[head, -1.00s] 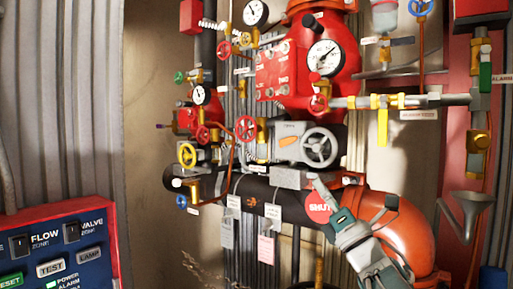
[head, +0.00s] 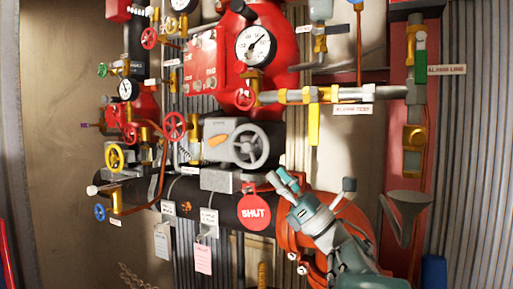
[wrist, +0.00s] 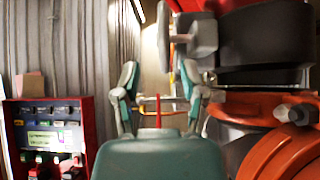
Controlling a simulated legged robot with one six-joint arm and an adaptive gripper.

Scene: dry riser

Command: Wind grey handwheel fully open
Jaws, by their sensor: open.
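The grey handwheel (head: 249,146) is a spoked wheel on the front of a grey valve housing (head: 218,141) in the middle of the pipework. In the wrist view the wheel (wrist: 165,38) shows nearly edge-on, above and beyond my fingers. My gripper (head: 286,181) is below and to the right of the wheel in the head view, apart from it. In the wrist view my gripper (wrist: 158,84) has its two fingers spread with nothing between them. A round red SHUT tag (head: 255,207) hangs below the wheel, left of my gripper.
An orange pipe elbow (head: 350,225) lies behind my arm. A yellow lever (head: 314,126) hangs right of the wheel. Red handwheels (head: 174,126) and a yellow one (head: 114,157) are to the left. A control panel (wrist: 47,135) stands left in the wrist view.

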